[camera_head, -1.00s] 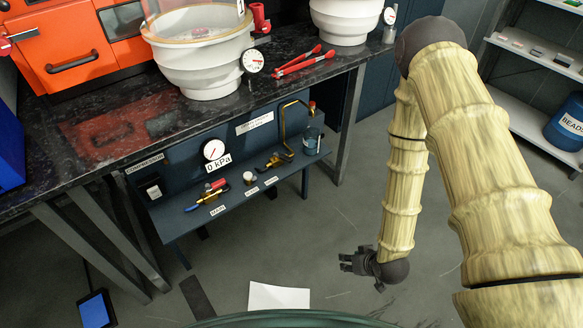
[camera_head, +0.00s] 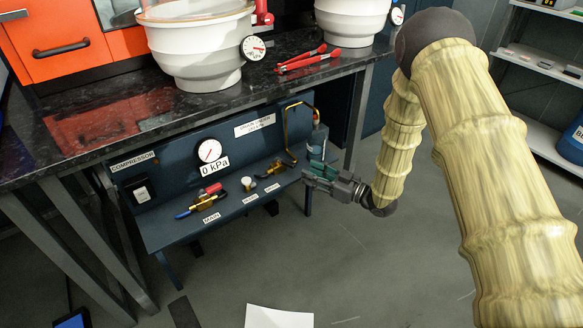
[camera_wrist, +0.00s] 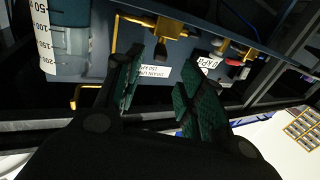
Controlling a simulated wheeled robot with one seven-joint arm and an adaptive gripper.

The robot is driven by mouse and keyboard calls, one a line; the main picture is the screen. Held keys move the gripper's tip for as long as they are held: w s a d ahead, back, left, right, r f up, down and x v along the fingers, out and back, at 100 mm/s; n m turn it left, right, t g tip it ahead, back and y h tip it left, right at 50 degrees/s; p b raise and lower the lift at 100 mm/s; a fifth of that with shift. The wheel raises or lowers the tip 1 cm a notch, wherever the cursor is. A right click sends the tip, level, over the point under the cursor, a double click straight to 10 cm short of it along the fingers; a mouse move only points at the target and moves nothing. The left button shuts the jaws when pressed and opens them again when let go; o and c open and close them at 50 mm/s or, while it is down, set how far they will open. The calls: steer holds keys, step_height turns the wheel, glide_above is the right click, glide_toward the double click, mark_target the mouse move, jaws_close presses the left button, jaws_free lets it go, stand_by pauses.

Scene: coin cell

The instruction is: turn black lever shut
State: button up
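The black lever (camera_head: 268,174) sits on a brass valve (camera_head: 276,166) toward the right of the blue shelf under the bench. In the wrist view the black lever (camera_wrist: 161,52) hangs from the brass body (camera_wrist: 165,26), beyond and between my fingertips in the picture. My gripper (camera_head: 308,174) is right of the valve, at the shelf's right end, with its green-padded fingers pointing left. In the wrist view my gripper (camera_wrist: 160,80) has its two fingers apart, with nothing held between them. I see no contact with the lever.
A clear bottle (camera_head: 318,140) stands at the shelf's right end, close behind my gripper; its scale shows in the wrist view. A bent brass pipe (camera_head: 287,128) rises beside it. The valve with red and blue handles (camera_head: 207,198) and a white knob (camera_head: 247,183) lie farther left.

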mark_target(295, 166)
steer(key=b+x, duration=0.1)
steer(key=x, duration=0.7)
steer(key=shift+a+b, duration=0.1)
steer(key=shift+b, duration=0.3)
jaws_close()
